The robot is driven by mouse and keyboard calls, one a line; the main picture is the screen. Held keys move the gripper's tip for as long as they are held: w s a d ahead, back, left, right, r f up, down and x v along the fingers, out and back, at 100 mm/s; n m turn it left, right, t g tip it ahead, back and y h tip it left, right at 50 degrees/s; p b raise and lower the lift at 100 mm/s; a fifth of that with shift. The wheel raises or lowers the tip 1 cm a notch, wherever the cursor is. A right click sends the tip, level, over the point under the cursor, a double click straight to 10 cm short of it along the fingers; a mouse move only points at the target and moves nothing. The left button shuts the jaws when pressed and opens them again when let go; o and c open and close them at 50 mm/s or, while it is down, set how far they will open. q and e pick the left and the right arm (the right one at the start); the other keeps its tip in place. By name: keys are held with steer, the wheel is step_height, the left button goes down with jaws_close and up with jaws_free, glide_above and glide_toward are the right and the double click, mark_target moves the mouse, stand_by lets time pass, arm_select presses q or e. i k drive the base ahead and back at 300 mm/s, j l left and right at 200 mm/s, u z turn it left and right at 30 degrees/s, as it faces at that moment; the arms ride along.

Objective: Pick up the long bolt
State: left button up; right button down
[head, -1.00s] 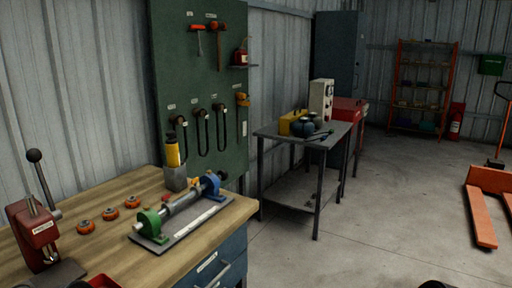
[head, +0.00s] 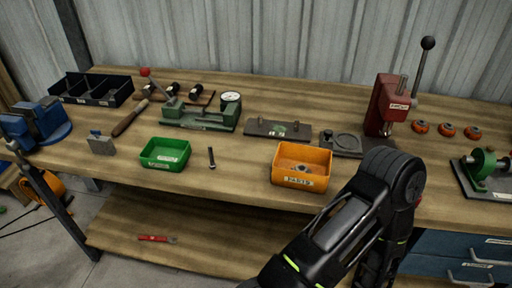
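The long bolt (head: 211,157) lies on the wooden workbench (head: 240,188) near its front edge. Its dark shank points away from me and its head end is toward the front edge. It sits between the green bin (head: 166,154) on its left and the orange parts bin (head: 301,166) on its right, apart from both. One black arm of mine rises from the bottom right, bends in front of the bench and goes back down. Neither gripper is in view.
Behind are a green fixture with a dial (head: 202,112), a dark plate with pins (head: 277,129) and a red lever press (head: 388,104). A blue vise (head: 36,123) and black divided tray (head: 92,90) stand left. A red tool (head: 157,238) lies on the lower shelf.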

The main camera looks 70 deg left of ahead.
mark_target(212, 165)
steer(key=u, duration=2.75)
steer(key=i+j, duration=0.1)
steer(key=j, duration=0.35)
steer(key=i+j, duration=0.1)
steer(key=j, duration=0.3)
steer(key=i+j, duration=0.1)
steer(key=j, duration=0.35)
steer(key=i+j, duration=0.1)
steer(key=j, duration=0.35)
steer(key=z, duration=2.05)
